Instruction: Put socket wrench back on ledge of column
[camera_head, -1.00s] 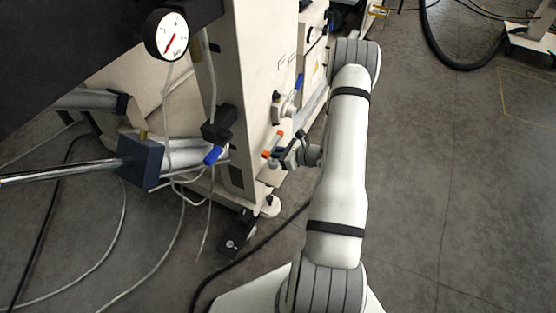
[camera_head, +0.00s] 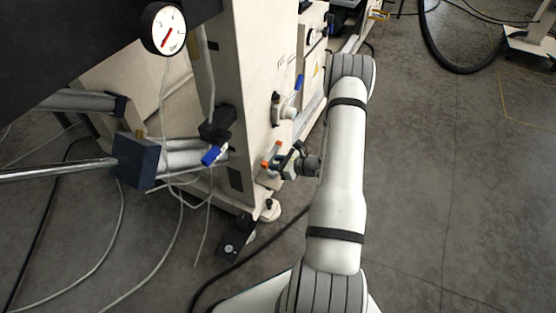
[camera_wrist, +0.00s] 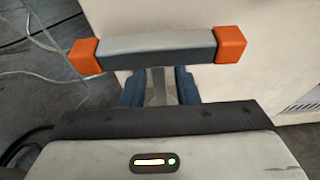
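The socket wrench (camera_head: 272,154) has a grey crossbar with orange ends and a grey shaft. In the wrist view its crossbar (camera_wrist: 158,50) spans just beyond my fingers. The shaft runs down between the two dark blue fingers, and its lower end is hidden. My gripper (camera_head: 288,163) appears shut on this shaft, close beside the cream column (camera_head: 258,75). It also shows in the wrist view (camera_wrist: 160,88). A small ledge (camera_head: 269,181) seems to jut from the column's lower part, just below the wrench. I cannot tell whether the wrench touches it.
A valve with a blue lever (camera_head: 298,83) sits on the column above the wrench. Another blue handle (camera_head: 213,155), a pressure gauge (camera_head: 163,28) and loose cables lie to the left. A black cable crosses the floor by the column foot (camera_head: 270,211).

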